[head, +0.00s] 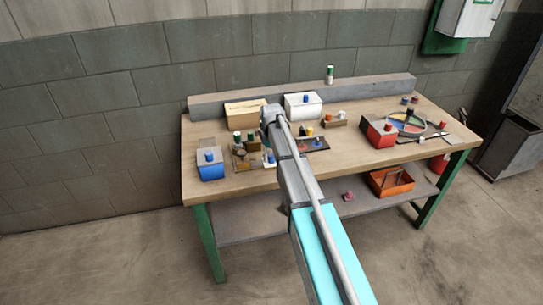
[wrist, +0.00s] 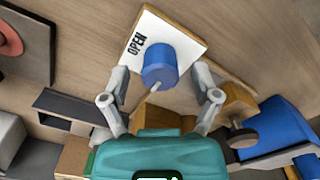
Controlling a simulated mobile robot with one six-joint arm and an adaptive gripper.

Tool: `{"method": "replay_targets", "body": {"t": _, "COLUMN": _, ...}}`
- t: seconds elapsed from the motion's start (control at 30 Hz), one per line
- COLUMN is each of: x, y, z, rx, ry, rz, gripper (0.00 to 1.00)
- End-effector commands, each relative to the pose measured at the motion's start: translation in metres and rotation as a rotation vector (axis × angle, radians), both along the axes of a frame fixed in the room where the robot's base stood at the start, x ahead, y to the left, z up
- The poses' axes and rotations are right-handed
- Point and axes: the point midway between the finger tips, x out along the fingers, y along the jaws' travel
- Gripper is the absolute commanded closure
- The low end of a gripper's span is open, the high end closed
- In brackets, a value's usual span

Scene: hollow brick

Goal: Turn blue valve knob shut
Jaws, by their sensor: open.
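The blue valve knob (wrist: 160,64) stands on a white plate (wrist: 186,36) with a wooden edge, in the upper middle of the wrist view. The plate bears the word OPEN beside the knob. A thin pale rod sticks out from the knob toward my gripper's palm. My gripper (wrist: 162,78) is open, with one finger on each side of the knob and a visible gap to it. In the head view a small blue knob (head: 270,158) by the bench's front edge looks like the same one. My gripper's fingers cannot be made out there.
A brown block with a dark disc (wrist: 240,122) and a blue box (wrist: 282,125) lie close on the right in the wrist view. The wooden bench (head: 228,185) also carries a white box (head: 303,112), a red box (head: 375,136) and several small parts.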

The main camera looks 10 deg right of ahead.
Motion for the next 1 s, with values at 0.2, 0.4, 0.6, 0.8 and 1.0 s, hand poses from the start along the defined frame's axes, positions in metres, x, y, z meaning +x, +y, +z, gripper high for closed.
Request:
{"method": "replay_targets", "body": {"t": 0.2, "x": -0.0002, "y": -0.0002, "z": 0.0000, "rx": 0.000, "ry": 0.000, "rz": -0.014, "gripper": 0.21}}
{"method": "replay_targets", "body": {"t": 0.4, "x": -0.0002, "y": -0.0002, "z": 0.0000, "rx": -0.001, "ry": 0.001, "rz": -0.071, "gripper": 0.21}}
{"method": "replay_targets", "body": {"t": 0.6, "x": -0.0002, "y": -0.0003, "z": 0.0000, "rx": -0.001, "ry": 0.001, "rz": -0.178, "gripper": 0.21}}
{"method": "replay_targets", "body": {"t": 0.8, "x": -0.0001, "y": -0.0005, "z": 0.0000, "rx": 0.000, "ry": 0.001, "rz": -0.308, "gripper": 0.21}}
{"method": "replay_targets", "body": {"t": 1.0, "x": -0.0001, "y": -0.0006, "z": 0.0000, "rx": 0.000, "ry": 0.001, "rz": -0.439, "gripper": 0.21}}
